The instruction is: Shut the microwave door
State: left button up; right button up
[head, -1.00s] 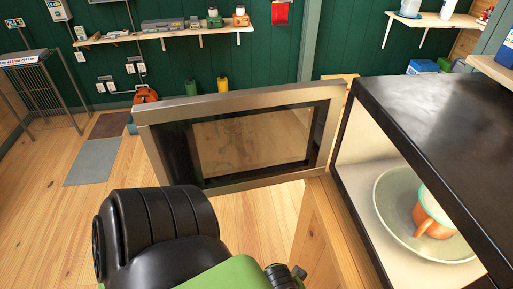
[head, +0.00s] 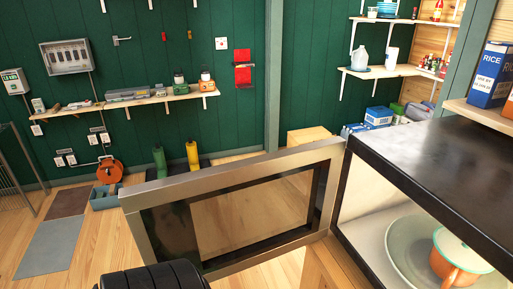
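The microwave (head: 430,165) stands at the right in the head view, with a black top and a pale interior. Its door (head: 328,200), a steel frame around a dark window, stands wide open and reaches out to the left from the microwave's front edge. Inside the microwave lie a pale green plate (head: 402,262) and an orange cup (head: 462,262). A black part of my arm shows at the bottom edge, below the door. Neither gripper is in view.
The microwave rests on a wooden surface (head: 322,268). A shelf with blue rice boxes (head: 492,75) is close above right. Wall shelves (head: 150,103) hold small items at the back. Open wooden floor (head: 100,262) lies to the left.

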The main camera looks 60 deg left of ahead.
aim_at(232, 217)
jog(key=k+j+z, duration=0.2)
jog(key=j, duration=0.25)
jog(key=j+z, duration=0.15)
jog(key=j, duration=0.3)
jog(key=k+j+z, duration=0.2)
jog(key=j, duration=0.2)
jog(key=k+j+z, duration=0.15)
jog(key=j, duration=0.25)
jog(key=k+j+z, duration=0.2)
jog(key=j, duration=0.15)
